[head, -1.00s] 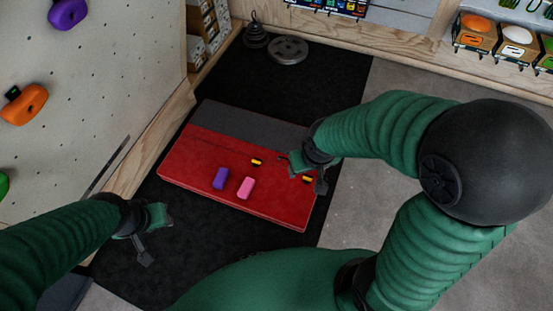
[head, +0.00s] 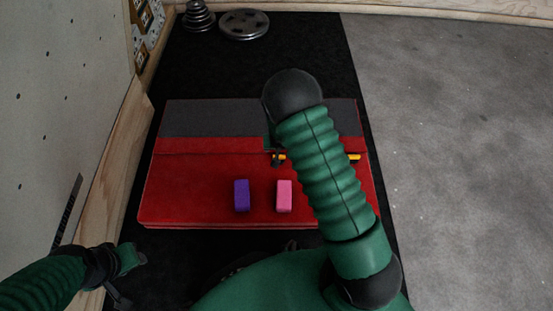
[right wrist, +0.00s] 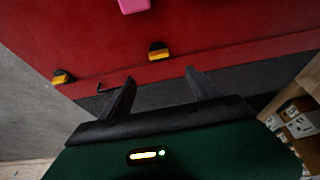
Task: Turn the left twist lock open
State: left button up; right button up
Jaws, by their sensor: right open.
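Two small yellow-and-black twist locks lie on the red part of a folded mat (head: 190,190). The left one (head: 282,157) is partly hidden by my right arm in the head view; the right one (head: 354,157) shows just past that arm. In the right wrist view the scene is turned round, with the left lock (right wrist: 159,54) ahead of my right gripper (right wrist: 160,80) and the right lock (right wrist: 62,77) off to the left. My right gripper is open, with nothing between its fingers. My left gripper (head: 130,278) is open and empty, low at the left, off the mat.
A purple block (head: 242,196) and a pink block (head: 284,196) rest on the mat near the locks. Weight plates (head: 244,24) lie at the back. A climbing wall (head: 60,100) bounds the left; the floor at right is clear.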

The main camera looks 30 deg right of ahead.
jog(key=b+x, duration=0.4)
jog(key=x, duration=0.4)
jog(key=b+x, duration=0.4)
jog(key=x, duration=0.4)
jog(key=shift+s+f, duration=0.1)
jog(key=shift+s, duration=0.1)
